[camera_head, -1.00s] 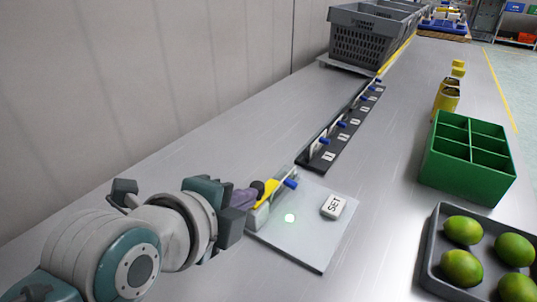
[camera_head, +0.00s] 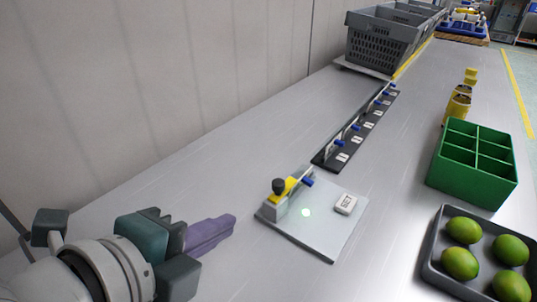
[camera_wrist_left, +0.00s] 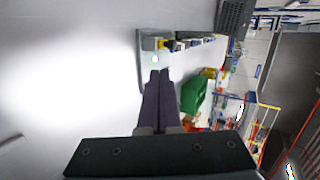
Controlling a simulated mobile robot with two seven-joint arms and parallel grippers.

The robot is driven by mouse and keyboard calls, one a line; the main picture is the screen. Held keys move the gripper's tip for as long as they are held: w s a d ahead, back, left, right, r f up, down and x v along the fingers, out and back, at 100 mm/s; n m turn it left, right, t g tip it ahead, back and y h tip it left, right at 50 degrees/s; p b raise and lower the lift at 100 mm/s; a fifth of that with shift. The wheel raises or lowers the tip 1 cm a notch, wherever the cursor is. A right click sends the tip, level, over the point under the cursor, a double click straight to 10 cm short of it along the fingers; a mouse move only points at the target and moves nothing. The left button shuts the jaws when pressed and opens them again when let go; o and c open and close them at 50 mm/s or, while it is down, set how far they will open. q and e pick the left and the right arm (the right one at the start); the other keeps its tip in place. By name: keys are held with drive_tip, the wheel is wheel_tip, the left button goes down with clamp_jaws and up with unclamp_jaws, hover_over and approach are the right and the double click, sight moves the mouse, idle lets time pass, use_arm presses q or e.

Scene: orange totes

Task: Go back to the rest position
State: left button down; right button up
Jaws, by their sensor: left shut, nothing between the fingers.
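My left gripper (camera_head: 232,221) is shut and empty, its purple fingers pointing right over the bare table at the lower left. In the left wrist view its two fingers (camera_wrist_left: 160,76) lie together with nothing between them. The grey plate with a yellow and dark lever (camera_head: 318,240) is to the right of the fingertips, apart from them; a green light spot and a white labelled block (camera_head: 346,204) are on it. My right gripper is in neither view.
A black strip with several blue-tipped switches (camera_head: 347,140) runs up the table. A green divided box (camera_head: 432,166), a dark tray (camera_head: 432,262) of green fruit, and yellow bottles (camera_head: 458,106) stand at the right. A grey crate (camera_head: 375,48) is at the back by the wall.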

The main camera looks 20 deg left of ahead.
use_arm(q)
drive_tip(key=s+a+r+n+g+y+p, duration=0.1)
drive_tip(key=s+a+n+g, duration=0.15)
drive_tip(key=s+n, duration=0.3)
drive_tip(key=s+a+r+n+g+p, duration=0.1)
drive_tip(key=s+n+g+p, duration=0.2)
drive_tip(key=n, duration=0.4)
drive_tip(key=s+a+r+n+g+y, duration=0.1)
drive_tip(key=s+a+r+n+g, duration=0.1)
drive_tip(key=s+n, duration=0.4)
wheel_tip(320, 180, up, 37)
drive_tip(key=p, duration=3.7)
drive_tip(key=shift+d+p, duration=0.25)
drive_tip(key=shift+p, duration=0.15)
drive_tip(key=shift+f, duration=0.1)
